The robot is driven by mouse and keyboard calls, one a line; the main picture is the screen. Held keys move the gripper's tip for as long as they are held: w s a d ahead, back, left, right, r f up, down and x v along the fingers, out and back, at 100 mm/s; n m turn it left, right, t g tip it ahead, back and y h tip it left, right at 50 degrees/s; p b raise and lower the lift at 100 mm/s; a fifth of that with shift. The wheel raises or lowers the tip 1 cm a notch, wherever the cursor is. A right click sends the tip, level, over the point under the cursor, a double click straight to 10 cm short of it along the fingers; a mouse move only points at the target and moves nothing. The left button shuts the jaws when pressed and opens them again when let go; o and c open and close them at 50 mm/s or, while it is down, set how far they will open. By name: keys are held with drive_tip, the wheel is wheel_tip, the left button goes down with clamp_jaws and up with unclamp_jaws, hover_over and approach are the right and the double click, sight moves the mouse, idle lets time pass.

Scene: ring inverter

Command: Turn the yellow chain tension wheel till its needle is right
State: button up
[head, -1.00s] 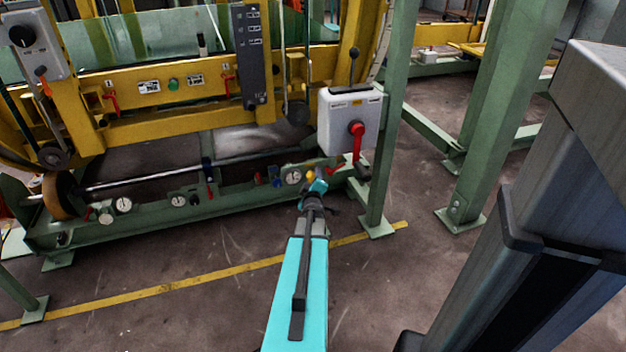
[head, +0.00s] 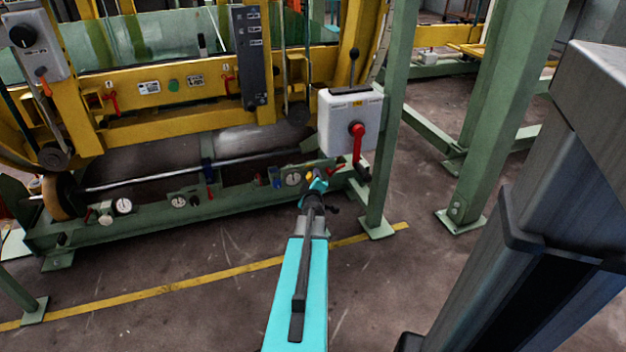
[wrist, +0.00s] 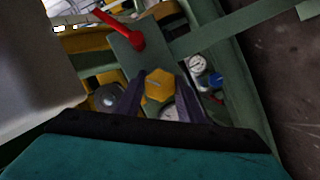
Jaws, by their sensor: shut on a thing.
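The yellow wheel (wrist: 158,86) is a faceted knob between the two fingers of my gripper (wrist: 158,92) in the wrist view. My gripper is shut on it. In the head view my gripper (head: 314,188) reaches the right end of the green beam, and a bit of the yellow wheel (head: 309,176) shows beside it. A round white gauge (head: 293,179) sits just left of the wheel. In the wrist view a gauge (wrist: 170,112) is partly hidden below the wheel, and its needle cannot be read.
A white box with a red lever (head: 357,140) stands right of my gripper. A red handle (wrist: 131,38) is close above the wheel in the wrist view. Several other gauges and valves line the green beam (head: 150,222). A green post (head: 384,150) stands at right; the floor in front is clear.

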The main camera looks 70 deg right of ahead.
drive_tip(key=shift+r+p, duration=0.15)
drive_tip(key=shift+p, duration=0.95)
drive_tip(key=m+p, duration=0.1)
drive_tip(key=p, duration=0.7)
drive_tip(key=shift+d+y, duration=0.1)
drive_tip(key=shift+y, duration=0.3)
drive_tip(key=shift+m+p, duration=0.3)
drive_tip(key=shift+p, duration=0.25)
drive_tip(key=o, duration=1.1)
drive_tip(key=shift+f, duration=0.2)
drive_tip(key=shift+a, duration=0.2)
drive_tip(key=shift+s+p+v, duration=0.2)
drive_tip(key=shift+p+v, duration=0.25)
drive_tip(key=shift+v, duration=6.35)
drive_tip(key=shift+d, duration=0.1)
